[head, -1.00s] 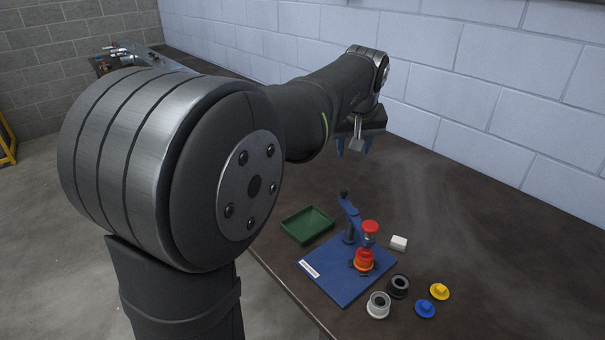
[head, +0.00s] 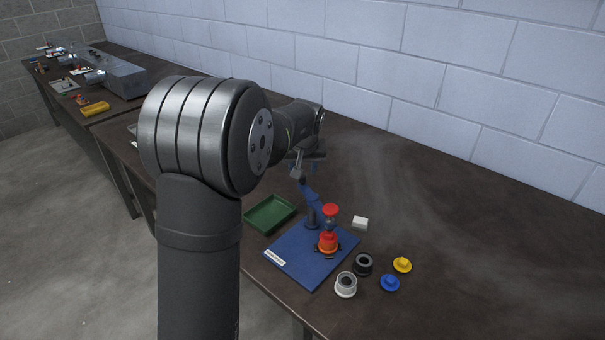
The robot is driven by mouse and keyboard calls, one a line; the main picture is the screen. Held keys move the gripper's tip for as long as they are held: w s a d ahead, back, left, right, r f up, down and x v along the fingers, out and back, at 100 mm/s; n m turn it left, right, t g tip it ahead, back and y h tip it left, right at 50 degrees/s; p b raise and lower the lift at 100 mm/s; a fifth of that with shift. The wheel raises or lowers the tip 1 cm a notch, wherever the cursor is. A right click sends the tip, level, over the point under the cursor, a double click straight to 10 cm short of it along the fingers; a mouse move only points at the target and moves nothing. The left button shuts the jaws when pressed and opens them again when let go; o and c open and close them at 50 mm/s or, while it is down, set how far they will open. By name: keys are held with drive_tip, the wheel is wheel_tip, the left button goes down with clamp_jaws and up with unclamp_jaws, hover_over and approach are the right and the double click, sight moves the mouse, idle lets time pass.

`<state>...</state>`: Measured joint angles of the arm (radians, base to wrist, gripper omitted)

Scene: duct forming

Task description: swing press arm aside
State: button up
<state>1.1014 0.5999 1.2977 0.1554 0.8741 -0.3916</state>
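The press has a blue arm (head: 310,193) on a dark post, mounted on a blue base plate (head: 296,259). The arm reaches over to a red knob (head: 331,210) that sits above a red and orange piece (head: 328,241) on the plate. My gripper (head: 302,166) is just behind and above the post end of the press arm. Its blue fingertips are small and partly hidden by the press arm, so I cannot tell whether they touch it or are open or shut.
A green tray (head: 269,213) stands left of the plate. A white block (head: 360,223) is to the right. A black ring (head: 363,264), a white ring (head: 346,285), a blue cap (head: 390,283) and a yellow cap (head: 402,265) lie in front and right. The table's right side is clear.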

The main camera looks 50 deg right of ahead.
sight(302, 177)
drive_tip(key=shift+x, duration=1.7)
clamp_jaws()
